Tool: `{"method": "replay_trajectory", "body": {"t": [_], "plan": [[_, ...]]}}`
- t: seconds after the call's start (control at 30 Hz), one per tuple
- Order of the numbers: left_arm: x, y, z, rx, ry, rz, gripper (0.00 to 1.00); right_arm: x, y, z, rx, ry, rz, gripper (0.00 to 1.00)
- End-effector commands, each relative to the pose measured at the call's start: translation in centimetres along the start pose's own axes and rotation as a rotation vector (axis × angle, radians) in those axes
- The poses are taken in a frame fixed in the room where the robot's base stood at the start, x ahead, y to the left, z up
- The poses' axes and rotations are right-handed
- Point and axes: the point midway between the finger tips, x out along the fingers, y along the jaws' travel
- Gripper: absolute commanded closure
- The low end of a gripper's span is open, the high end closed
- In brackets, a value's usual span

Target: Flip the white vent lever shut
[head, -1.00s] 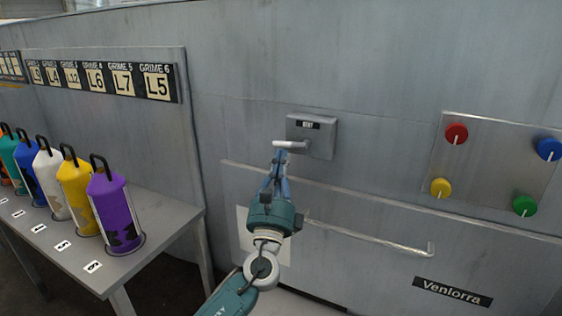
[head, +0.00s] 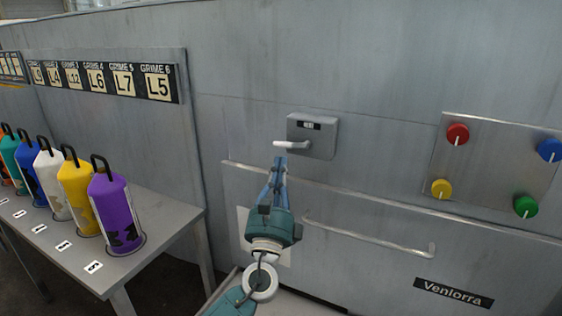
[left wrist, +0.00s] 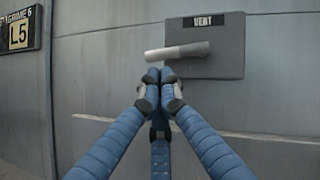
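The white vent lever (head: 291,145) sticks out to the left, about level, from a grey box labelled VENT (head: 318,140) on the metal wall. It also shows in the left wrist view, where the lever (left wrist: 177,51) lies just above my fingertips. My left gripper (head: 280,160) has its blue fingers drawn together, with the tips just below the lever. In the left wrist view the fingertips (left wrist: 160,78) meet with nothing visible between them. I cannot tell whether they touch the lever. My right gripper is not in view.
A long handle bar (head: 370,237) sticks out of the wall below the vent box. A panel (head: 490,180) with red, blue, yellow and green knobs is at the right. Several coloured cylinders, including a purple one (head: 113,205), stand on a table (head: 165,215) at the left.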

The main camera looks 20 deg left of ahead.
Motion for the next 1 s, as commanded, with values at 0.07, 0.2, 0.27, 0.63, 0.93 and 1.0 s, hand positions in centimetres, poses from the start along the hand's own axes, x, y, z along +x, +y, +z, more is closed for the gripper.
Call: {"method": "replay_trajectory", "body": {"t": [0.07,0.2,0.27,0.63,0.93,1.0], "plan": [[-1.9,0.1,-0.1,0.001,0.004,0.001,1.0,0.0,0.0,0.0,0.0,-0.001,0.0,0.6],[-5.0,0.1,-0.2,0.002,0.006,0.001,1.0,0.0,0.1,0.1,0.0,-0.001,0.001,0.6],[-6.2,0.1,-0.2,0.0,0.005,0.001,1.0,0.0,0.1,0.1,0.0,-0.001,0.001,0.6],[-9.8,0.0,-0.1,-0.001,0.001,0.0,1.0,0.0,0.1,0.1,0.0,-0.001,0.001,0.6],[-9.8,0.0,-0.1,-0.001,0.001,0.0,1.0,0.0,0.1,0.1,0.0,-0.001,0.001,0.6],[-9.8,0.0,-0.1,-0.001,0.001,0.0,1.0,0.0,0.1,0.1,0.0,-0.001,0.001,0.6]]}}
